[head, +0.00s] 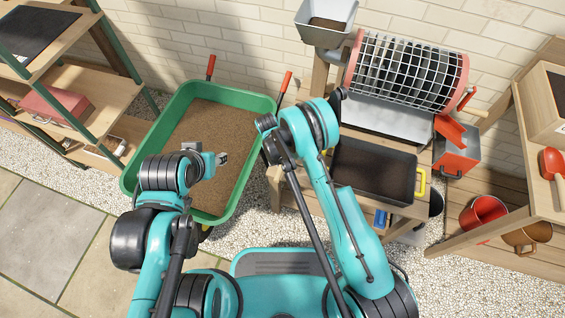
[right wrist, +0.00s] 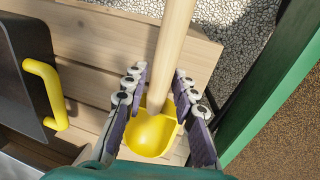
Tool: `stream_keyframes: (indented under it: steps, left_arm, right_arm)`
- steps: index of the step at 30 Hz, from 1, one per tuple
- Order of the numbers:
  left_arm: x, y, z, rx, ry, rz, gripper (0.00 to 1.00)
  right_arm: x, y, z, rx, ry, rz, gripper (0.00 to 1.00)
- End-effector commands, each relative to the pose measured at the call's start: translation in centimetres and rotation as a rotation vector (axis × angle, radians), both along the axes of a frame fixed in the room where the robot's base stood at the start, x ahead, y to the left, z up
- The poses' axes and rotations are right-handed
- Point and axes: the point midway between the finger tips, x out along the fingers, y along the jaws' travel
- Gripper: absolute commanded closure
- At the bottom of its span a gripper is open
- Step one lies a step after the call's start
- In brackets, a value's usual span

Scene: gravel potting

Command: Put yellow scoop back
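The yellow scoop (right wrist: 150,136) is in the right wrist view, its bowl between the fingers of my right gripper (right wrist: 161,82). Its pale wooden handle (right wrist: 172,50) runs up and out of the top of the picture. The fingers stand apart on either side of the scoop, with no clear grip on it; I cannot tell if a pad touches it. In the head view the right gripper and the scoop are hidden behind my right arm. My left gripper (head: 222,159) is over the green tub (head: 131,178), too small to judge its fingers.
Wooden slats (right wrist: 90,45) lie below the right gripper. A dark tray with a yellow handle (right wrist: 48,95) is close on its left.

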Motion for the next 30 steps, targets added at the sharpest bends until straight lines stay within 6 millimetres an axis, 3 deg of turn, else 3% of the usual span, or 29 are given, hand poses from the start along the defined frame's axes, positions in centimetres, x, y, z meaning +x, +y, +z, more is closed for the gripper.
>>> stream_keyframes:
  steps: [11, 14, 24, 30]
  left_arm:
    - [0.0, 0.0, 0.0, 0.0, 0.0, 0.0, 0.6]
    - [0.0, 0.0, 0.6, 0.0, 0.0, 0.0, 0.6]
    - [0.0, 0.0, 3.4, 0.0, 0.0, 0.0, 0.6]
    - [0.0, 0.0, 4.2, 0.0, 0.0, 0.0, 0.6]
  right_arm:
    - [0.0, 0.0, 0.3, 0.0, 0.0, 0.0, 0.61]
    - [0.0, 0.2, 1.6, 0.0, 0.0, 0.001, 0.61]
    - [0.4, 1.7, 8.9, 0.0, 0.0, 0.0, 0.61]
    - [0.6, 2.3, 11.5, 0.0, 0.0, 0.001, 0.61]
